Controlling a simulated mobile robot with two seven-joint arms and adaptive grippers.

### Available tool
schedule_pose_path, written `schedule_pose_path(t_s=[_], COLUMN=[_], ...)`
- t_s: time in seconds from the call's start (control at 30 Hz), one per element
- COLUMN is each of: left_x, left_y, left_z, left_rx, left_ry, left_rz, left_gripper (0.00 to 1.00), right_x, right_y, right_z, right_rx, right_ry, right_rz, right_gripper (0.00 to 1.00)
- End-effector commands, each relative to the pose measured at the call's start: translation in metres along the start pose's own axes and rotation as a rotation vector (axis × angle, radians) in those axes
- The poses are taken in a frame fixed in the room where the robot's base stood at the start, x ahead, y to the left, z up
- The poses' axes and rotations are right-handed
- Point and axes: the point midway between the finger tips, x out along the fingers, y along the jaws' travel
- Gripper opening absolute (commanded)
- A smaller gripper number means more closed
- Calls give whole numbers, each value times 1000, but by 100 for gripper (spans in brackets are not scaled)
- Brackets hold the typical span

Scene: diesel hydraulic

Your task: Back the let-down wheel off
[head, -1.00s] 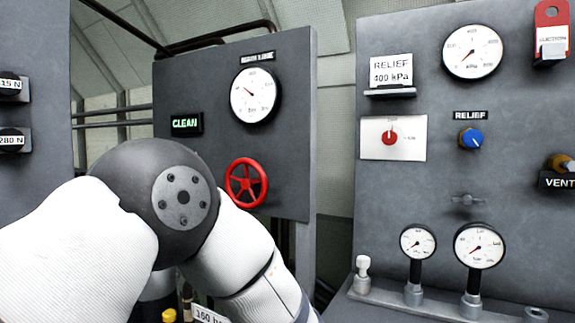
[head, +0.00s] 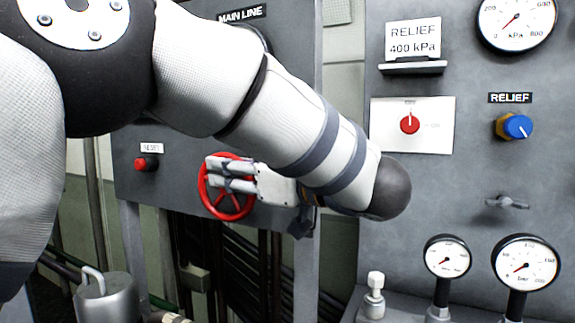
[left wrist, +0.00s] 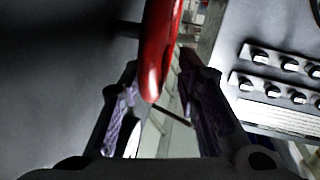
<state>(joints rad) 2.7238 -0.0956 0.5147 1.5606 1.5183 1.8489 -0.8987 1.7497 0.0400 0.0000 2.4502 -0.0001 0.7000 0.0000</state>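The red hand wheel (head: 222,205) is on the front of the grey panel under the MAIN LINE sign. I cannot read which wheel it is from a label. My left gripper (head: 212,173) is at the upper part of the wheel in the head view, its two fingers pointing left across the rim. In the left wrist view, the red rim (left wrist: 158,50) comes down between the two dark fingers (left wrist: 160,105), with space visible on both sides. The gripper is open. My left arm hides most of the main line gauge. My right gripper is not in view.
A red RESET button (head: 142,163) is left of the wheel. On the right panel are a red knob (head: 410,123), a blue RELIEF knob (head: 516,127) and small gauges (head: 447,256). A metal canister (head: 106,300) stands at lower left.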

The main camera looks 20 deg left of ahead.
Motion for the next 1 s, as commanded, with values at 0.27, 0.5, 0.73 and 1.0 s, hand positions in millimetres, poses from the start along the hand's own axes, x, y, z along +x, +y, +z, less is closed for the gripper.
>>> schedule_pose_path(t_s=[0.27,0.5,0.73,1.0], left_x=[23,22,22,24], left_y=[0,0,1,1], left_z=[0,0,0,0], left_rx=[0,0,-1,-15], left_ry=[1,1,0,-64], left_rz=[1,1,3,-5], left_gripper=[30,14,0,0], right_x=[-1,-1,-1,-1], right_y=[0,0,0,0], right_z=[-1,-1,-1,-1], right_rx=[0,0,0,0], right_ry=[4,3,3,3], right_rz=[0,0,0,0], right_gripper=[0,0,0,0])
